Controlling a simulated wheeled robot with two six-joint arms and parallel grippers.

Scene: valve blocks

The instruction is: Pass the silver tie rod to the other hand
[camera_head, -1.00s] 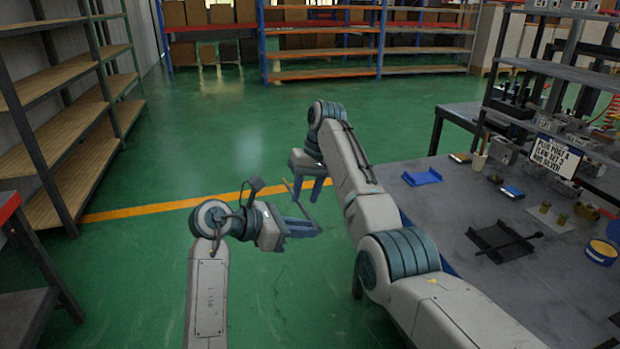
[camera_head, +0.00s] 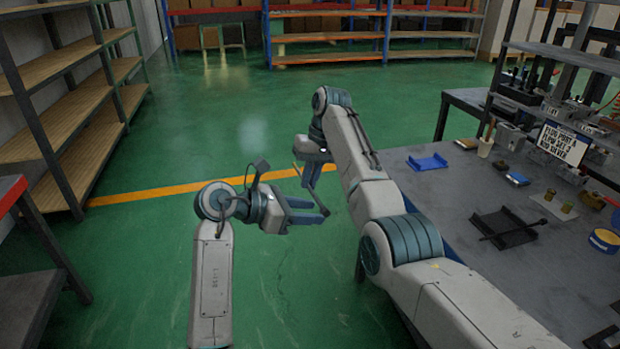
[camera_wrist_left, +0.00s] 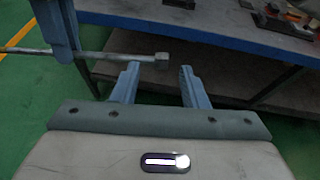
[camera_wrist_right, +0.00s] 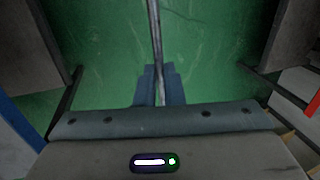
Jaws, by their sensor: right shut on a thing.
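The silver tie rod (camera_wrist_right: 154,40) is held in my right gripper (camera_wrist_right: 160,88), shut on it, with the rod running away between the fingers. In the head view my right gripper (camera_head: 311,172) is above my left gripper (camera_head: 312,211), and the thin rod (camera_head: 317,194) slants down across the left fingertips. In the left wrist view the rod (camera_wrist_left: 115,54) comes in from the left, where a right finger (camera_wrist_left: 60,28) shows. Its nut-like end (camera_wrist_left: 162,57) lies just beyond the gap of my open left gripper (camera_wrist_left: 158,80). Contact cannot be told.
A grey workbench (camera_head: 450,205) stands at right with a blue tray (camera_head: 428,162), a black tray (camera_head: 492,221) bearing a dark rod, a yellow tape roll (camera_head: 604,240) and a sign (camera_head: 563,143). Shelves (camera_head: 65,105) stand at left. The green floor between is clear.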

